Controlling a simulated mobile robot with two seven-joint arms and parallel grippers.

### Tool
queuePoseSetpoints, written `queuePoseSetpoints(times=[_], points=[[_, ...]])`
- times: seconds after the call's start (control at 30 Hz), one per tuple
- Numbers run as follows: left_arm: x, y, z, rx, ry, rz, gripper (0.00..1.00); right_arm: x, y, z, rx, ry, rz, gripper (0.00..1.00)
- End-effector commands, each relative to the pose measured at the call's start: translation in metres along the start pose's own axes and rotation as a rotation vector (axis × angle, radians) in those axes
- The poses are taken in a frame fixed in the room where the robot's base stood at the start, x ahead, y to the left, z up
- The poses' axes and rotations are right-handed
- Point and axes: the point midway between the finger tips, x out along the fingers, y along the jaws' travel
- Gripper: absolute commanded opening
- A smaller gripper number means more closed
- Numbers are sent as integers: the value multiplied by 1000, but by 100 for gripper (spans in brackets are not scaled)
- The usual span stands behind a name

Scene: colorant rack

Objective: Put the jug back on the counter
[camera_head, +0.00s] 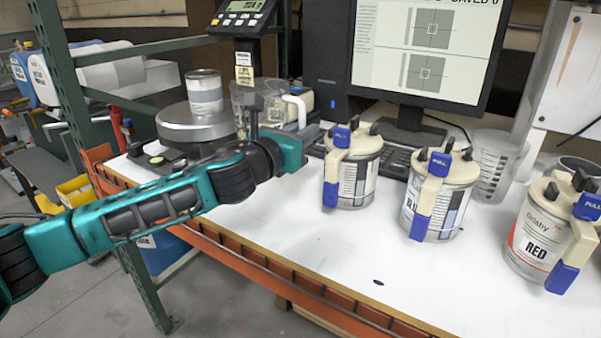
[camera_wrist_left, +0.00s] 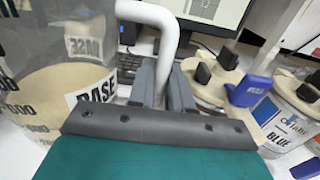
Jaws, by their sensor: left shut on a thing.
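The clear jug (camera_head: 279,112) has a white handle (camera_head: 297,103) and stands behind my left wrist, partly hidden by it. In the left wrist view the jug (camera_wrist_left: 40,85) shows large at the left, with a BASE label, volume marks and tan content. My left gripper (camera_wrist_left: 163,88) is shut on the white handle. In the head view the gripper (camera_head: 298,140) is over the back left of the white counter (camera_head: 300,230). The jug's bottom is hidden, so I cannot tell whether it touches the counter. My right gripper is not in view.
Several lidded paint cans stand on the counter, including a middle can (camera_head: 440,195) and a RED can (camera_head: 545,235). A scale (camera_head: 195,125) with a small can (camera_head: 204,92) is at the left. A monitor (camera_head: 430,50) and clear beaker (camera_head: 497,165) stand behind.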

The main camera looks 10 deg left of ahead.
Motion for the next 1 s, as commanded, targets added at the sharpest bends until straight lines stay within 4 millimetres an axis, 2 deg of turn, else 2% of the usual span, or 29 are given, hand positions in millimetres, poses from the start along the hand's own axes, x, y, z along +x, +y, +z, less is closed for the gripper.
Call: queuePoseSetpoints(times=[0.03,0.1,0.33,0.57,0.73,0.97,1.0], points=[[0,0,-9,2,-4,0,0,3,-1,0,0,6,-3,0],[0,0,-16,2,-6,-1,0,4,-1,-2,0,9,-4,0],[0,0,-30,2,-5,-1,0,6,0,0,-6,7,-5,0],[0,0,-63,2,-4,0,0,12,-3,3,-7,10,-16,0],[0,0,-63,4,-7,-1,0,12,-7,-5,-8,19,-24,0],[0,0,-67,3,-5,0,0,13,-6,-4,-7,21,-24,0],[0,0,-69,0,-1,0,21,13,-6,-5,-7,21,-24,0]])
